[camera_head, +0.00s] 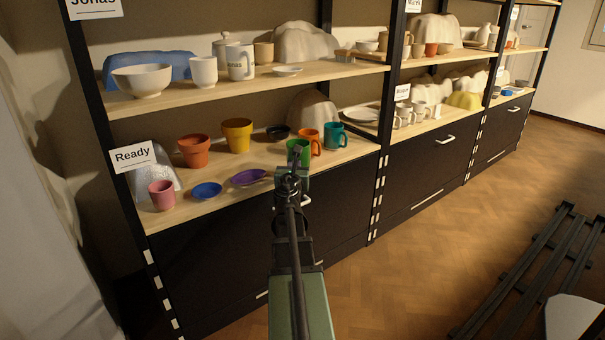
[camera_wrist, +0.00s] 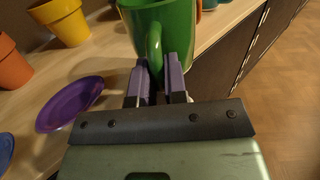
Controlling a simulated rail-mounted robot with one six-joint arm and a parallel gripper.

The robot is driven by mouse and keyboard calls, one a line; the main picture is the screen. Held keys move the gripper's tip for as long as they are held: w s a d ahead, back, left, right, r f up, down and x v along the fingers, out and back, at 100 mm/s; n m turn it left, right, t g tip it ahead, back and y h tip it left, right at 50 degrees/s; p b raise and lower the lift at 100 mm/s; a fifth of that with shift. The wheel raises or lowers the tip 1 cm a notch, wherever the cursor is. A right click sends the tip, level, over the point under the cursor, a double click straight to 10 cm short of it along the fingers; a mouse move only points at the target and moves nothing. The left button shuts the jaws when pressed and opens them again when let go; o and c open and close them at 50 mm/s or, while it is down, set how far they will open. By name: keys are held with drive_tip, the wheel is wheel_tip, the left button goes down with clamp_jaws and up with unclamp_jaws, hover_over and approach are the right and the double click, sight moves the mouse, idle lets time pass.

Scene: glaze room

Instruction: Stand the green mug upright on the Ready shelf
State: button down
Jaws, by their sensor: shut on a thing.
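The green mug (camera_head: 298,149) is at the front edge of the Ready shelf (camera_head: 222,204), near its right end, partly hidden behind my gripper (camera_head: 294,166). In the wrist view the mug (camera_wrist: 176,25) looks upright, with its handle toward me. My gripper (camera_wrist: 158,84) is shut on the mug's handle, with a purple-padded finger on each side. The mug's base is hidden by the fingers, so I cannot tell whether it touches the shelf board.
An orange mug (camera_head: 309,139) and a teal mug (camera_head: 336,136) stand just behind and right. A purple dish (camera_head: 248,177), blue dish (camera_head: 206,191), pink mug (camera_head: 161,195), orange pot (camera_head: 194,151) and yellow pot (camera_head: 237,135) stand left. The Ready sign (camera_head: 132,156) hangs at the left post.

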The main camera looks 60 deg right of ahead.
drive_tip(key=w+d, duration=0.1)
drive_tip(key=w, duration=0.2)
drive_tip(key=w+d, duration=0.1)
drive_tip(key=w, duration=0.2)
drive_tip(key=w+d, duration=0.2)
drive_tip(key=w, duration=0.2)
drive_tip(key=shift+f, duration=0.2)
drive_tip(key=shift+w+f+b, duration=0.3)
drive_tip(key=shift+f+b, duration=0.5)
drive_tip(key=shift+b, duration=0.2)
drive_tip(key=shift+f, duration=0.15)
drive_tip(key=shift+f+b, duration=0.2)
drive_tip(key=shift+b, duration=0.15)
drive_tip(key=shift+s+a+f+b, duration=0.2)
drive_tip(key=shift+s+f+b, duration=0.05)
drive_tip(key=shift+b, duration=0.3)
